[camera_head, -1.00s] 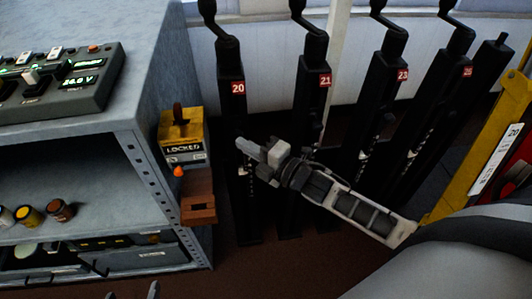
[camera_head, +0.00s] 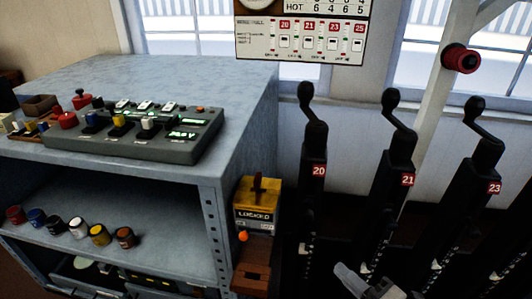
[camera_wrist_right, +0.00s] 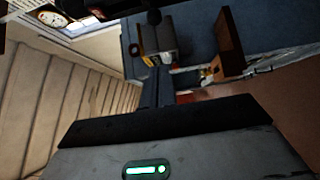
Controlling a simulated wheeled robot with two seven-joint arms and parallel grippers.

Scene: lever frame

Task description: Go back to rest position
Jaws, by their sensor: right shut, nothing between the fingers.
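My right gripper (camera_head: 350,279) shows at the bottom edge of the head view, right of centre, with its grey fingers shut and nothing held. Most of its arm is cut off by the frame. It is in front of the lower part of the black levers, below lever 20 (camera_head: 314,172) and lever 21 (camera_head: 405,180). The right wrist view shows my gripper's pale housing with a green light at the bottom. My left gripper is not in view.
A grey cabinet (camera_head: 160,80) on the left carries a control box (camera_head: 135,132); jars stand on its shelf. A yellow LOCKED box (camera_head: 257,203) hangs on its right side. Lever 23 (camera_head: 480,185) stands to the right. A white panel (camera_head: 300,40) is above.

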